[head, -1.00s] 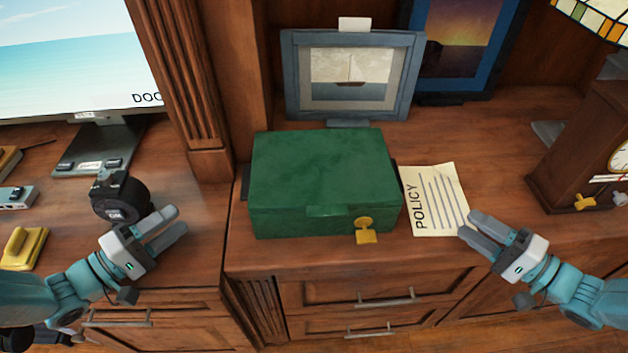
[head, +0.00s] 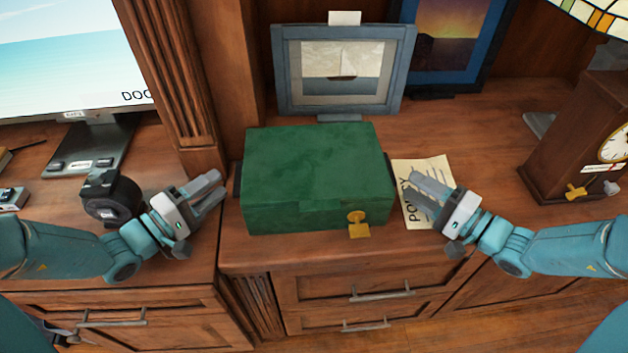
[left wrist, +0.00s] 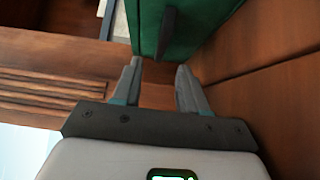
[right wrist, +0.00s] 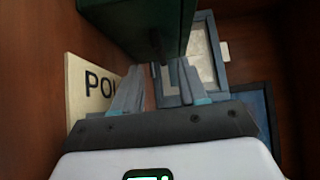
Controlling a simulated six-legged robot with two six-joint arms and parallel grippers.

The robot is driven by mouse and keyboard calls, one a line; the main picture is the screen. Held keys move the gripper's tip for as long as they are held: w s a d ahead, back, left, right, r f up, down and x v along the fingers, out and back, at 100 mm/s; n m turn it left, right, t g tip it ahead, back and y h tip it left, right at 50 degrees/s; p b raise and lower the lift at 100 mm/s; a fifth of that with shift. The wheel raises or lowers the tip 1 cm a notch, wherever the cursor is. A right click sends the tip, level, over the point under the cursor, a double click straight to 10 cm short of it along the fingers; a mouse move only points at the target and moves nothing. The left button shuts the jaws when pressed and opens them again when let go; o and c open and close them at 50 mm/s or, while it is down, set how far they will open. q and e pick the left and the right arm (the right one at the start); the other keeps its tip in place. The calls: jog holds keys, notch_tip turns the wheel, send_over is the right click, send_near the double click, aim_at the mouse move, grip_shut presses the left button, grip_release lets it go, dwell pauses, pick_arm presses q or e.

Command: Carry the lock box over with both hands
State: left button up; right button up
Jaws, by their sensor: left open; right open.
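My right gripper (head: 424,188) is open and empty just right of the box, over the policy paper (head: 441,172). The right wrist view shows a dark handle (right wrist: 155,45) ahead of its fingers (right wrist: 158,80).
A framed boat picture (head: 343,70) stands behind the box, with a sunset picture (head: 440,45) beside it. A clock (head: 575,140) stands at the right. A dark round tape-like object (head: 112,198) and a monitor stand (head: 88,150) are at the left. Drawers with bar handles are below.

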aim_at(235, 172)
pick_arm(q)
jog(key=x, duration=0.5)
jog(key=shift+w+d, duration=0.1)
jog(key=shift+w, duration=0.05)
pick_arm(e)
jog(key=x, duration=0.5)
jog(key=shift+w+a, duration=0.1)
pick_arm(q)
grip_shut()
pick_arm(e)
grip_shut()
dwell(0.4)
